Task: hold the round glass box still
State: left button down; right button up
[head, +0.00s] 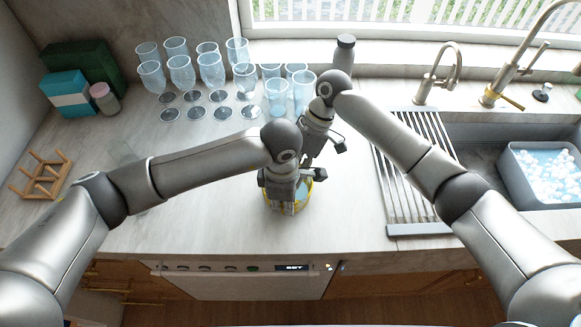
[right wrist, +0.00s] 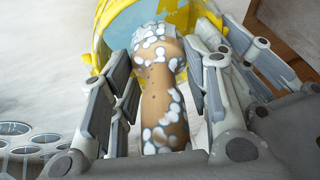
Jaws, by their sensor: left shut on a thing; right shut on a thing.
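The round glass box (head: 303,192) stands on the counter near its front edge, light blue with a yellow rim. My left gripper (head: 286,203) is shut on it and covers much of it in the head view. The box also shows at the top of the right wrist view (right wrist: 147,18). My right gripper (right wrist: 160,75) is shut on a tan, rounded thing (right wrist: 166,97) spotted with white foam, its far end at the box. In the head view the right gripper is partly hidden behind my left wrist.
Several glasses (head: 182,72) stand at the back, with a dark bottle (head: 344,52) to their right. A drying rack (head: 412,180) and a sink with a grey tub (head: 540,188) of foamy water are at right. A wooden rack (head: 42,177) is at far left.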

jog(key=shift+s+a+r, duration=0.15)
jog(key=shift+s+a, duration=0.05)
jog(key=shift+s, duration=0.65)
jog(key=shift+w+d, duration=0.15)
jog(key=shift+w, duration=0.4)
jog(key=shift+w+d, duration=0.15)
jog(key=shift+w, duration=0.35)
jog(key=shift+s+a+r, duration=0.15)
jog(key=shift+s, duration=0.8)
jog(key=shift+w+a+r, duration=0.1)
jog(key=shift+w, duration=0.95)
jog(key=shift+s+a+r, duration=0.1)
jog(key=shift+s, duration=0.85)
jog(key=shift+w+d+r, duration=0.1)
jog(key=shift+w+d, duration=0.05)
jog(key=shift+w, duration=0.4)
jog(key=shift+w+d, duration=0.15)
jog(key=shift+w, duration=0.35)
